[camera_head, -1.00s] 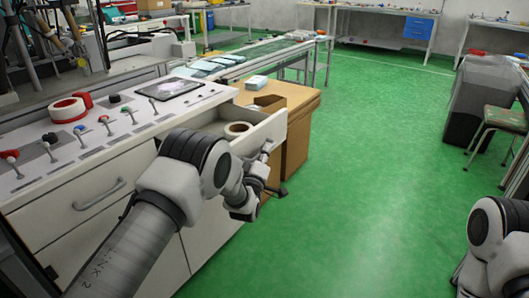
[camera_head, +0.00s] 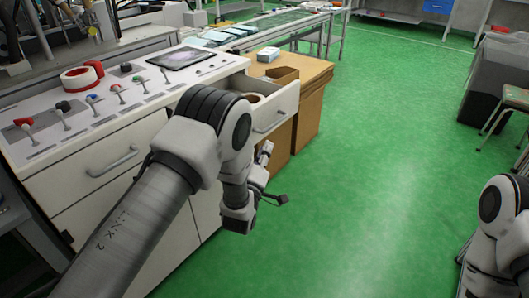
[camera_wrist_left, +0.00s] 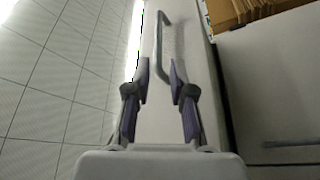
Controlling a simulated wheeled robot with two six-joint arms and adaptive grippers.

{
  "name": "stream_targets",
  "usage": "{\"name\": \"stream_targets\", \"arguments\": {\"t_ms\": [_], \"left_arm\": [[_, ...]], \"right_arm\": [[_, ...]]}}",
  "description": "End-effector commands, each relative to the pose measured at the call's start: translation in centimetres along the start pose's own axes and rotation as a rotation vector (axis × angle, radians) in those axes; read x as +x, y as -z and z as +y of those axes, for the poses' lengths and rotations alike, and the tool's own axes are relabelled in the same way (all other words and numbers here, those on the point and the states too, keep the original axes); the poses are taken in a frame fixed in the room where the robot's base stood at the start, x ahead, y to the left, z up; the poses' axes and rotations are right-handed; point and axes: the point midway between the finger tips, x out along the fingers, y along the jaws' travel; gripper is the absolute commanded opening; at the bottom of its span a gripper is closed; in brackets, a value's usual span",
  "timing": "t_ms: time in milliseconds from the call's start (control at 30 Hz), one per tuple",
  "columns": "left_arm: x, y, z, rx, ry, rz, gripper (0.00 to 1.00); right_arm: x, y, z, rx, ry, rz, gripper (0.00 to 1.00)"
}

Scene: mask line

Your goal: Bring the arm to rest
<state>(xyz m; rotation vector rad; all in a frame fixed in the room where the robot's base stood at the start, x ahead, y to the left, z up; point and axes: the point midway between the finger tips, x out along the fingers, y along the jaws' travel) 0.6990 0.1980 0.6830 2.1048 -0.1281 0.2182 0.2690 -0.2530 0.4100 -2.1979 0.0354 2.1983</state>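My left arm (camera_head: 150,220) reaches in from the left of the head view, bent at the elbow, with its wrist hanging in front of the white cabinet (camera_head: 120,185). My left gripper (camera_head: 275,175) is below the pulled-out drawer (camera_head: 288,105), and I see nothing held in it. In the left wrist view its two fingers (camera_wrist_left: 161,82) are parted, with a metal handle (camera_wrist_left: 163,45) on a pale panel beyond them. My right arm (camera_head: 500,215) shows at the lower right edge; its gripper is out of view.
A tape roll (camera_head: 253,97) lies in the open drawer. A cardboard stack (camera_head: 312,110) stands behind the drawer. The green floor (camera_head: 385,170) is clear in the middle.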

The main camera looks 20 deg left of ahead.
Motion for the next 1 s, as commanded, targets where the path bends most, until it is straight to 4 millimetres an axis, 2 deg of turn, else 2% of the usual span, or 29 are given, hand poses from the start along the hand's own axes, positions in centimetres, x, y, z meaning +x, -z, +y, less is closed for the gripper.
{"name": "stream_targets", "arguments": {"t_ms": [433, 500, 567, 667, 767, 867, 900, 967, 1000], "left_arm": [[-0.4, 0.0, 0.0, 0.000, 0.000, -0.001, 0.23], [-0.8, -0.2, -0.8, -0.001, 0.013, -0.004, 0.23], [-1.5, -0.2, -2.3, -0.003, 0.044, -0.004, 0.23], [-4.8, -0.4, -6.3, 0.000, 0.158, -0.039, 0.23], [-9.8, -1.4, -11.2, 0.043, 0.345, -0.137, 0.23], [-15.7, -2.6, -15.3, 0.133, 0.543, -0.279, 0.23], [-18.2, -3.0, -16.7, 0.172, 0.616, -0.346, 0.23], [-22.3, -3.6, -18.3, 0.236, 0.722, -0.459, 0.23], [-25.1, -4.0, -19.2, 0.276, 0.786, -0.540, 0.23]], "right_arm": [[0.0, 0.0, 0.0, 0.000, 0.000, 0.000, 0.40], [0.0, 0.0, 0.0, 0.000, 0.000, 0.000, 0.40], [0.0, 0.0, 0.0, 0.000, 0.000, 0.000, 0.40], [0.0, 0.0, 0.0, 0.000, 0.000, 0.000, 0.40], [0.0, 0.0, 0.0, 0.000, 0.000, 0.000, 0.40], [0.0, 0.0, 0.0, 0.000, 0.000, 0.000, 0.40], [0.0, 0.0, 0.0, 0.000, 0.000, 0.000, 0.40], [0.0, 0.0, 0.0, 0.000, 0.000, 0.000, 0.40], [0.0, 0.0, 0.0, 0.000, 0.000, 0.000, 0.40]]}}
